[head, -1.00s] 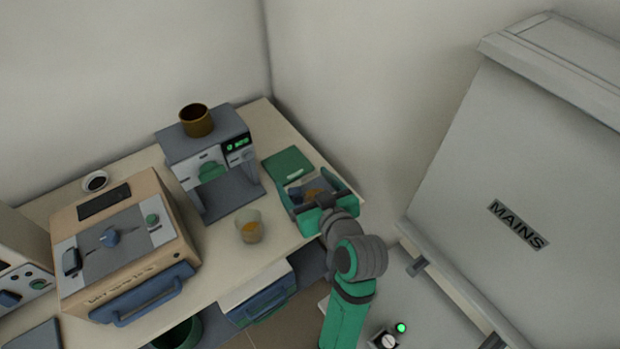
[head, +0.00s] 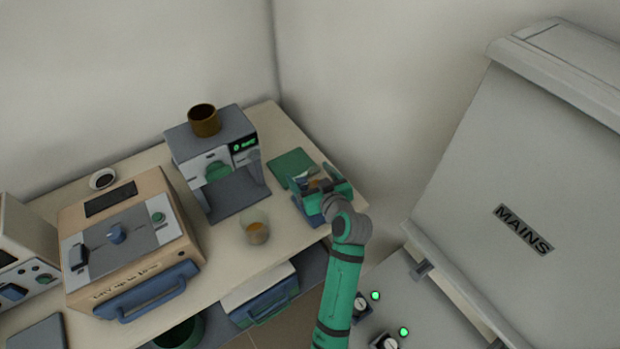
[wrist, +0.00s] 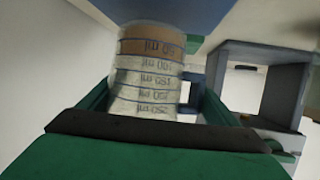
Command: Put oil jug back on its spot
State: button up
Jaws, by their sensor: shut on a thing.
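My gripper (head: 318,185) is shut on a clear oil jug (wrist: 147,75) at the right end of the bench. In the wrist view the jug stands between the green fingers, with printed ml marks that read upside down in this picture. An amber band of oil lies at the picture's top end of the jug, against a blue surface (wrist: 170,12). In the head view the jug is mostly hidden by the fingers. A blue pad (head: 309,212) shows just in front of and below the gripper. I cannot tell whether the jug touches it.
A second clear vessel with amber liquid (head: 256,230) stands left of the gripper. A grey machine (head: 228,190) with a brown cup (head: 204,121) on top stands behind it. A green mat (head: 291,165) lies behind the gripper. A tan furnace (head: 130,240) fills the left; a MAINS cabinet (head: 510,180) stands right.

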jog(key=shift+f, duration=0.85)
jog(key=shift+f, duration=0.15)
jog(key=o, duration=1.5)
jog(key=shift+o, duration=0.2)
jog(key=shift+s+r, duration=0.1)
jog(key=shift+r, duration=0.1)
jog(key=v, duration=1.2)
